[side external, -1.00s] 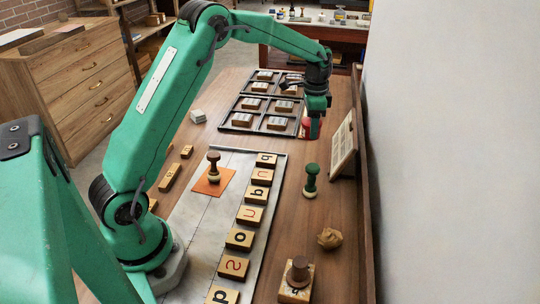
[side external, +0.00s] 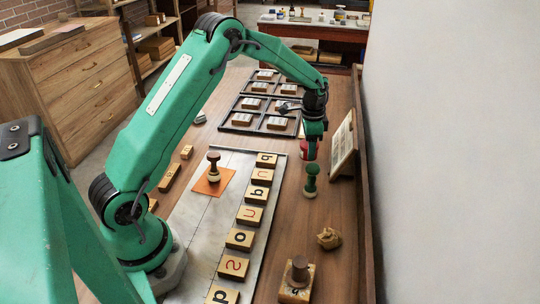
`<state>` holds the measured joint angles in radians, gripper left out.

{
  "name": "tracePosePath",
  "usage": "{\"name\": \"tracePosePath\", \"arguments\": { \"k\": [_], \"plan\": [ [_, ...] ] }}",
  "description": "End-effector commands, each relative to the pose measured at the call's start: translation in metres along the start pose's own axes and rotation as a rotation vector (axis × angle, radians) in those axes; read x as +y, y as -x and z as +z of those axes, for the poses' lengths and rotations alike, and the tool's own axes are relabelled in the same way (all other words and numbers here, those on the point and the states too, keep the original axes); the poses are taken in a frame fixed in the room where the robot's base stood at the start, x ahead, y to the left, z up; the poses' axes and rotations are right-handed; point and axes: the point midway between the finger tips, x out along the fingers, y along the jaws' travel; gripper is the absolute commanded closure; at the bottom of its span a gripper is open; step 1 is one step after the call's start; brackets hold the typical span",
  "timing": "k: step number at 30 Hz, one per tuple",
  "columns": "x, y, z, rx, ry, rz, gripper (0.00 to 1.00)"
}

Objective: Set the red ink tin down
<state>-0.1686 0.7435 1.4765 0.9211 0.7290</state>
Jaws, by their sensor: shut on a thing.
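The red ink tin (side external: 304,149) is held at the end of my gripper (side external: 311,150). Most of it is hidden behind the green fingers, and only a red edge shows on the left. My gripper is shut on it. They appear just behind the dark green handled stamp (side external: 311,183), near the right side of the wooden table (side external: 336,220). I cannot tell whether the tin touches the table.
A framed card (side external: 342,147) leans at the right edge by the wall. A divided tray (side external: 239,128) with blocks lies behind. Letter blocks (side external: 240,238) line a metal plate (side external: 205,245).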

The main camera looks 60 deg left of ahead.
Motion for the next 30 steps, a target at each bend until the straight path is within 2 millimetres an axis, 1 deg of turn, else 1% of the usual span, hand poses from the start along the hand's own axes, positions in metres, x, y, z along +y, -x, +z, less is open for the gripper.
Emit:
{"name": "tracePosePath", "arguments": {
  "k": [1, 3, 6, 20, 21, 23, 24, 30],
  "plan": [
    [0.000, -0.007, 0.000, -0.001, 0.000, 0.001, 0.81],
    [0.000, -0.014, 0.000, -0.001, 0.000, 0.001, 0.81],
    [0.000, -0.021, 0.000, 0.000, 0.000, 0.000, 0.81],
    [0.000, -0.025, 0.000, 0.000, 0.000, 0.000, 0.81],
    [0.000, -0.025, 0.000, 0.000, 0.000, 0.000, 0.45],
    [0.000, -0.025, 0.000, -0.001, 0.000, 0.000, 0.33],
    [0.000, -0.025, 0.000, -0.001, 0.000, 0.001, 0.29],
    [0.000, -0.025, 0.000, -0.001, 0.000, 0.000, 0.29]
  ]
}}
